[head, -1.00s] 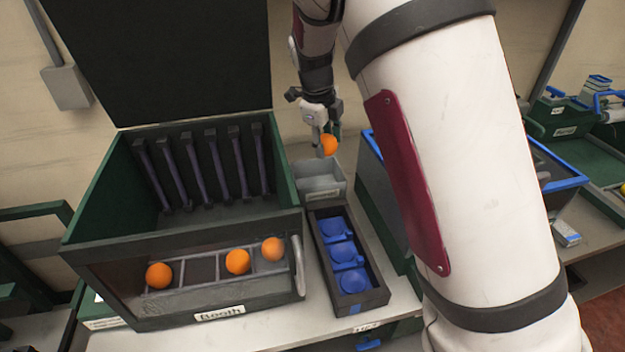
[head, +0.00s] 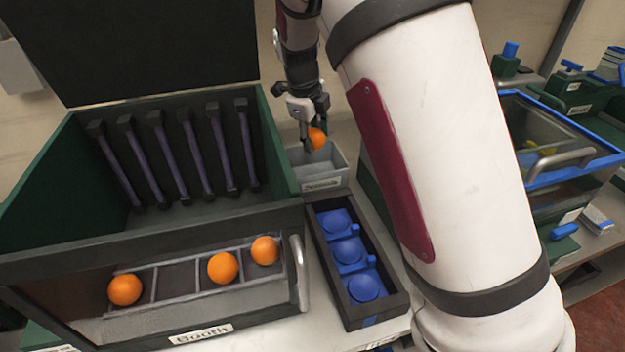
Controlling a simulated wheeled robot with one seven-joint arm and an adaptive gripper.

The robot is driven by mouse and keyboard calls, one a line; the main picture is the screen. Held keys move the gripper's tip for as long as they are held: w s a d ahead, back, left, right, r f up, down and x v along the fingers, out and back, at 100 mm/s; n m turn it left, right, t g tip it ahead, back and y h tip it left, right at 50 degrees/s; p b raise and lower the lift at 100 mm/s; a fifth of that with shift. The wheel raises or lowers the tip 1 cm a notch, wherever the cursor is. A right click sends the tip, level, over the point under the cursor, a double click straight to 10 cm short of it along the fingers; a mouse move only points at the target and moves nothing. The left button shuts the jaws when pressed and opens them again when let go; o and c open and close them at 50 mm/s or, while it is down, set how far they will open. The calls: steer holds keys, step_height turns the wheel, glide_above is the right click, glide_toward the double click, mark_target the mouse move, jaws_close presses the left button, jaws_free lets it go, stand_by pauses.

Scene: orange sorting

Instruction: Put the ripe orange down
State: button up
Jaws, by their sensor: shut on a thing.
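My gripper (head: 312,140) points down and is shut on an orange (head: 317,138). It holds the orange just over the small grey bin (head: 322,181), whose front label is too small to read surely. The orange is at about the height of the bin's back rim; I cannot tell whether it touches the bin. Three other oranges, at the left (head: 124,289), middle (head: 222,268) and right (head: 265,250), sit in the slotted rack in the front of the box labelled Booth (head: 203,334). All look similarly orange, and ripeness is hard to tell.
The booth's green side wall (head: 278,150) rises close on the left. My arm hides much of the right. A blue-rimmed container (head: 560,172) stands there.

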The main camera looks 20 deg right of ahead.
step_height(320, 180, down, 10)
steer(key=shift+r+b, duration=0.1)
steer(key=shift+b, duration=0.25)
steer(key=o, duration=1.2)
steer(key=p+v, duration=0.1)
steer(key=v, duration=0.6)
steer(key=shift+s+a+r, duration=0.1)
steer(key=shift+r, duration=0.2)
